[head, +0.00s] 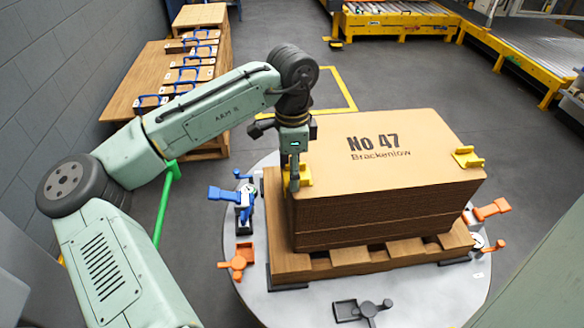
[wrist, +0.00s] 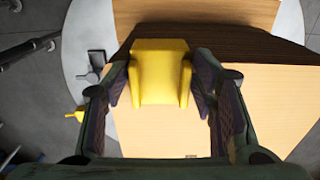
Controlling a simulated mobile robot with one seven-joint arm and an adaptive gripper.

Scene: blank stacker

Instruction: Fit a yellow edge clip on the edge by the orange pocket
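My gripper (head: 293,184) points down at the left end of the cardboard stack (head: 400,170). In the wrist view its fingers (wrist: 161,72) close on both sides of a yellow edge clip (wrist: 160,68). That clip also shows in the head view (head: 305,174), partly behind the fingers, at the stack's left edge; whether it is fully seated is hidden. A second yellow clip (head: 467,157) sits on the stack's right edge. Orange fittings stand at the table's front left (head: 237,262) and right (head: 491,209); I cannot tell which is the pocket.
The stack, printed "No 47", lies on a wooden pallet (head: 375,259) on a round grey table (head: 420,300). A blue fitting (head: 236,197) stands left of the stack and a dark bracket (head: 362,309) at the front. A wooden bench (head: 135,85) and yellow conveyors (head: 395,22) are farther back.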

